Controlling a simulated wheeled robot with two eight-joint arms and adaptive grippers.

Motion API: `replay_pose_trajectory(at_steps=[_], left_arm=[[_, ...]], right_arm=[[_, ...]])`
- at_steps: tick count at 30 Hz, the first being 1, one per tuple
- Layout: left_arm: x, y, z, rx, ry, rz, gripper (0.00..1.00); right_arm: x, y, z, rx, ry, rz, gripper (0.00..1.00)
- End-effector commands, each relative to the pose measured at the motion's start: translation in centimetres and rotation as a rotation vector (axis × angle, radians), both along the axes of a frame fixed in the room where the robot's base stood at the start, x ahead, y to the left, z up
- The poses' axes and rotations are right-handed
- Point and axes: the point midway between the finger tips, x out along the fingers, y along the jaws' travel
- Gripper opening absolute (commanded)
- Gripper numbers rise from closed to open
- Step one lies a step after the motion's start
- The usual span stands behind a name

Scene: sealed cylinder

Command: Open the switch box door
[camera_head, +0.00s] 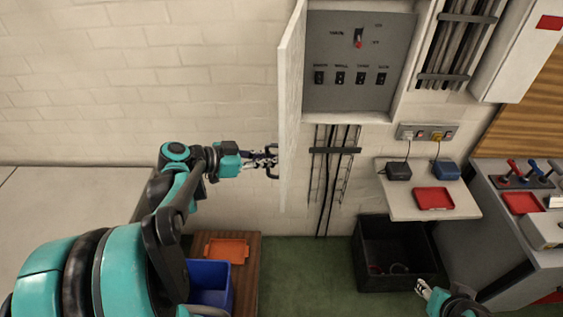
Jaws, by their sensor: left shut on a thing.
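The switch box (398,100) is on the wall at the upper middle. Its white door (292,95) stands swung out to the left, seen nearly edge-on, and the grey panel (345,98) with a red switch and several black switches is exposed. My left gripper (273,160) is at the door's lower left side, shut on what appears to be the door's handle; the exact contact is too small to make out. My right gripper (424,290) is low at the bottom right, over the front of the black crate; its finger state is unclear.
A small shelf (455,204) on the right holds a red tray (433,198) and two dark boxes. A black crate (368,275) stands on the floor below. A control desk (505,215) is at far right. Cables hang below the box. The wall left of the door is clear.

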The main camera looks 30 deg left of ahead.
Motion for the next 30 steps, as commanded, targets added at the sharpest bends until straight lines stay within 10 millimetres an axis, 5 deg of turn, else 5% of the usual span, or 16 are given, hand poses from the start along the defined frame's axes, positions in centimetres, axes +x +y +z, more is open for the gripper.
replay_pose_trajectory(at_steps=[15,17,30], left_arm=[[-0.33,0.55,0.13,-0.004,-0.001,-0.022,0.00],[-0.32,0.56,0.14,-0.004,-0.001,-0.021,0.19],[-0.93,1.26,0.50,-0.002,-0.002,-0.015,0.20]], right_arm=[[0.00,0.00,-0.14,0.000,0.000,0.000,0.40],[0.00,0.00,-0.14,0.000,0.000,0.000,0.40],[0.00,0.01,-0.14,0.000,0.000,0.000,0.40]])
